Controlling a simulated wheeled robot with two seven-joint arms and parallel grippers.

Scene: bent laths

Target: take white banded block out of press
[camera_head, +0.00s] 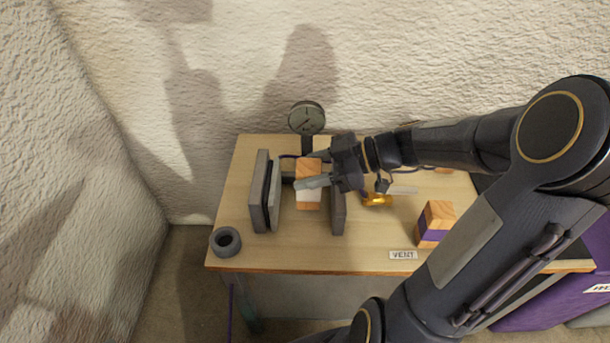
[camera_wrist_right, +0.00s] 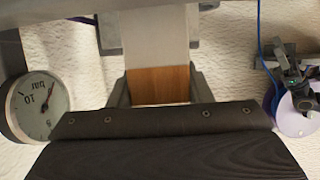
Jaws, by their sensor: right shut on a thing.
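The white banded block (camera_head: 309,197) is wood with a white band and stands between the two grey plates of the press (camera_head: 261,192) in the head view. My right gripper (camera_head: 308,170) reaches in from the right and is shut on the block. In the right wrist view the block (camera_wrist_right: 158,84) shows its wooden end and white band between the fingers. Its lower end is partly hidden, so I cannot tell whether it touches the table. The right plate of the press (camera_head: 338,212) stands just right of the block. My left gripper is not in view.
A pressure gauge (camera_head: 306,118) stands behind the press. A purple banded block (camera_head: 434,224) and a VENT label (camera_head: 403,255) are at the right of the table (camera_head: 300,258). A grey ring (camera_head: 226,241) lies at the front left. A brass-coloured fitting (camera_head: 377,200) sits right of the press.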

